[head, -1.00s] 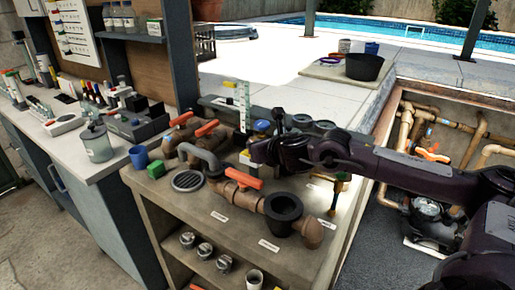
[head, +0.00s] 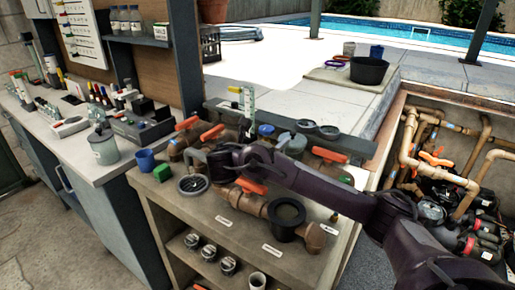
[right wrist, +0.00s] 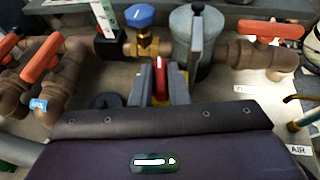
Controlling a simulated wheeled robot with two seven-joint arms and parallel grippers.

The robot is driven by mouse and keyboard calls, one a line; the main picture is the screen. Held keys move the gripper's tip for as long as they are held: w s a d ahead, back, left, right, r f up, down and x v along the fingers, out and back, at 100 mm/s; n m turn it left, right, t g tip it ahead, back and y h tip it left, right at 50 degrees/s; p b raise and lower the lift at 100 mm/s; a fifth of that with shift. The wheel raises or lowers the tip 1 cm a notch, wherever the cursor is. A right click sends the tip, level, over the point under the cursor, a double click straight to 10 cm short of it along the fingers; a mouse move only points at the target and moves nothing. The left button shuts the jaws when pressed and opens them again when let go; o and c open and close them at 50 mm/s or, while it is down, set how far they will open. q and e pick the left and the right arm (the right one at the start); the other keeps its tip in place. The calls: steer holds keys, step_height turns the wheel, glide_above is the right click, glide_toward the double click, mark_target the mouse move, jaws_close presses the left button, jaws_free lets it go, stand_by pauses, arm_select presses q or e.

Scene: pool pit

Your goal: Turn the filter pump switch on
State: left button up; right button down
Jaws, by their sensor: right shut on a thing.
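My right gripper (right wrist: 161,84) is shut on a narrow red piece (right wrist: 160,78), which shows upright between its two grey fingers in the right wrist view. What the red piece belongs to is hidden. In the head view my right arm reaches in from the right over the bench, and the gripper (head: 212,164) is seen from behind among the pipes; its fingertips are hard to make out. I cannot pick out a labelled filter pump switch in either view. My left gripper is not in view.
Brown pipes with orange handles (right wrist: 272,28), a blue-knobbed brass valve (right wrist: 140,16) and a grey canister (right wrist: 190,28) crowd the bench around the gripper. A black cup-like fitting (head: 287,214) stands at the front. A pit with pipes and pumps (head: 440,190) lies at right.

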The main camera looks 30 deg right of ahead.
steer(key=shift+w+a+r+m+g+h+p, duration=0.1)
steer(key=shift+m+g+h+p, duration=0.2)
steer(key=shift+m+g, duration=0.3)
steer(key=shift+w+m+g+h+p, duration=0.1)
steer(key=shift+m+g+h+p, duration=0.15)
steer(key=shift+m+g, duration=0.3)
steer(key=c, duration=1.4)
jaws_free()
